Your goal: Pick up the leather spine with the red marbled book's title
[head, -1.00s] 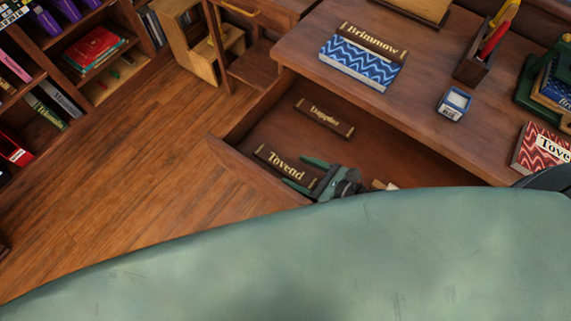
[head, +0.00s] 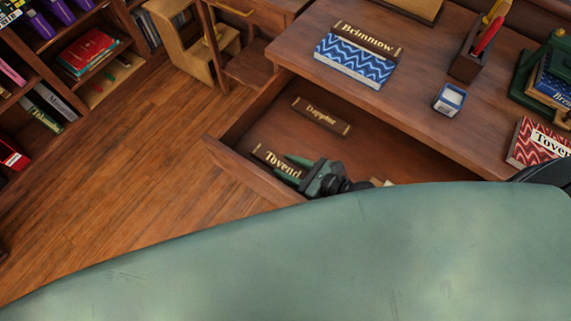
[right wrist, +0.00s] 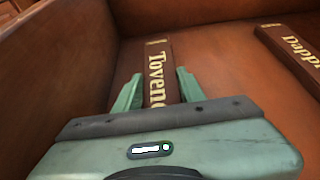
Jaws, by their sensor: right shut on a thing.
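The brown leather spine lettered "Tovend" (head: 268,157) lies in the open desk drawer, near its front wall. It also shows in the right wrist view (right wrist: 155,62). My right gripper (head: 300,172) is shut on this spine, with one green finger on each long side in the right wrist view (right wrist: 158,85). The near end of the spine is hidden by the gripper. The red marbled book (head: 540,145) lies on the desk at the right, its white label reading "Toven" before the part that I cannot read. My left gripper is not in view.
A second spine (head: 321,116), apparently "Dapplur", lies deeper in the drawer (head: 250,182). On the desk are a "Brimnow" spine (head: 367,40), a blue patterned book (head: 353,64), a small blue-white box (head: 449,100) and a pen holder (head: 467,66).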

